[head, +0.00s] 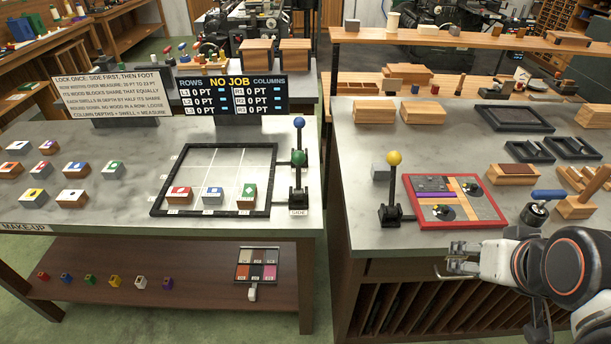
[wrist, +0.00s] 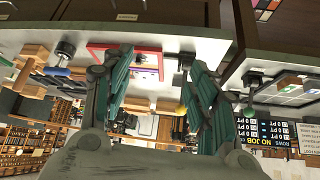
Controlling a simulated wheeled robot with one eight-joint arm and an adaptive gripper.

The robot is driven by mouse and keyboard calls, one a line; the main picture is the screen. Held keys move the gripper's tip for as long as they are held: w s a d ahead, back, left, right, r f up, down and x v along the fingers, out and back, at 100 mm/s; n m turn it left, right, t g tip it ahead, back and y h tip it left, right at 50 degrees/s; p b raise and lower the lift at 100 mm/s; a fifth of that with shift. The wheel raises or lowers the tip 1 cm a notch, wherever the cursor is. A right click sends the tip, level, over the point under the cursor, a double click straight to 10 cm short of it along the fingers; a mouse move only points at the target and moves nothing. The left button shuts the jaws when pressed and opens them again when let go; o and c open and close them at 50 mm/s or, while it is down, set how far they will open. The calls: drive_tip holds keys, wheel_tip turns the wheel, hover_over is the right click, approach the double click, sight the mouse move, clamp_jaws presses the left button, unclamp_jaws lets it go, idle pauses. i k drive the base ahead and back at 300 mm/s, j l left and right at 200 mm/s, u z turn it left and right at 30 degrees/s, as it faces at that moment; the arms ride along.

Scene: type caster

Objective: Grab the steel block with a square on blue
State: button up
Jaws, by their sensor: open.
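Several small blocks with coloured, marked tops stand on the left bench in the head view. A grey-sided block with a blue and white top (head: 213,196) stands in the black-framed tray (head: 160,181), between a red-topped block (head: 179,196) and a green-topped block (head: 247,196).
The right bench holds a red-framed board (head: 495,205), a yellow-knobbed lever (head: 394,172) and a blue-handled tool (head: 546,196). Blue and green levers (head: 298,160) stand beside the tray. A gap separates the two benches. A lower shelf (head: 190,270) holds small coloured pieces.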

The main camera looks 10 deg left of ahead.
sight(210, 195)
drive_tip(key=u, duration=1.55)
drive_tip(key=i+j+z, duration=0.1)
drive_tip(key=z, duration=0.35)
drive_tip(key=j+z, duration=0.5)
drive_tip(key=z, duration=0.35)
drive_tip(key=j+z, duration=0.25)
drive_tip(key=z, duration=0.2)
drive_tip(key=k+j+z, duration=0.1)
drive_tip(key=j, duration=0.3)
drive_tip(key=k+j, duration=0.1)
drive_tip(key=j, duration=0.3)
drive_tip(key=k+j+z, duration=0.15)
drive_tip(key=j, duration=0.7)
drive_tip(key=k+j+z, duration=0.15)
drive_tip(key=j, duration=0.25)
drive_tip(key=k+j+z, duration=0.1)
drive_tip(key=j, duration=0.25)
